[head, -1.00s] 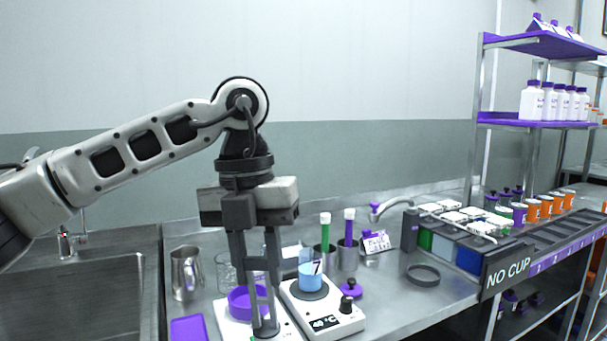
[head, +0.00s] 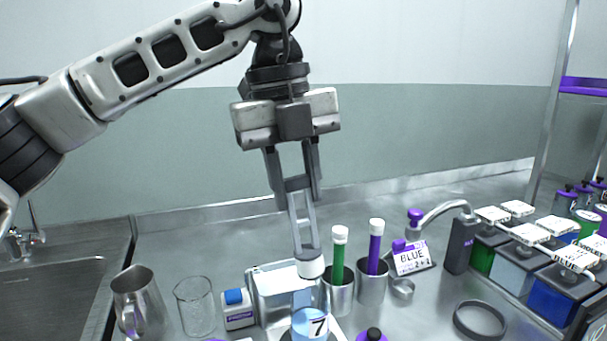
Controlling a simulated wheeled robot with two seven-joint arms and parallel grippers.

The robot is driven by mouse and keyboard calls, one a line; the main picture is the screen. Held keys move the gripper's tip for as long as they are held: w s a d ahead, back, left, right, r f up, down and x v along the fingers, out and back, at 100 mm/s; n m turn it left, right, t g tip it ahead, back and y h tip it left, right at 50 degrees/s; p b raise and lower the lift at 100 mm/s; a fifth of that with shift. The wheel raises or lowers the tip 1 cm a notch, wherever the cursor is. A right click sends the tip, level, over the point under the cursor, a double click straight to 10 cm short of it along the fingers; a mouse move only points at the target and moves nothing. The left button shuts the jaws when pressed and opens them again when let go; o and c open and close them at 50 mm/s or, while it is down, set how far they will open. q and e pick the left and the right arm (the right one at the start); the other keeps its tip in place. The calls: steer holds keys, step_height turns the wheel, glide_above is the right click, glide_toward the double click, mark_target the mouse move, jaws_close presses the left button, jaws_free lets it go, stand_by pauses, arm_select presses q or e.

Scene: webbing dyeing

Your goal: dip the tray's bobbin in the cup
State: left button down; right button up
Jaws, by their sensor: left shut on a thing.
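My left gripper (head: 308,247) points down and is shut on a small white bobbin (head: 311,266). The bobbin hangs above the cup (head: 310,326), a clear cup marked 7 with blue liquid, at the bottom edge of the head view. The bobbin looks clear of the liquid; its exact height over the cup is hard to tell. The tray is not clearly visible. My right gripper is not in view.
A glass beaker (head: 196,308) and steel jug (head: 137,302) stand left.

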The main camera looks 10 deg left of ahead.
mark_target(298, 272)
arm_select(q)
steer(key=shift+s+a+f+b, duration=0.15)
steer(key=shift+f+b, duration=0.15)
steer(key=shift+f, duration=0.1)
steer(key=shift+s+a+f+b, duration=0.1)
steer(key=shift+a+f+b, duration=0.05)
steer(key=shift+f+b, duration=0.2)
steer(key=shift+w+d+f+b, duration=0.1)
steer(key=shift+f+b, duration=1.5)
steer(key=shift+f, duration=0.55)
steer(key=shift+w+d+f+b, duration=0.1)
steer(key=shift+f+b, duration=1.5)
steer(key=shift+f, duration=0.55)
steer(key=shift+d+f+b, duration=0.15)
steer(key=shift+f+b, duration=0.5)
steer(key=shift+f, duration=0.5)
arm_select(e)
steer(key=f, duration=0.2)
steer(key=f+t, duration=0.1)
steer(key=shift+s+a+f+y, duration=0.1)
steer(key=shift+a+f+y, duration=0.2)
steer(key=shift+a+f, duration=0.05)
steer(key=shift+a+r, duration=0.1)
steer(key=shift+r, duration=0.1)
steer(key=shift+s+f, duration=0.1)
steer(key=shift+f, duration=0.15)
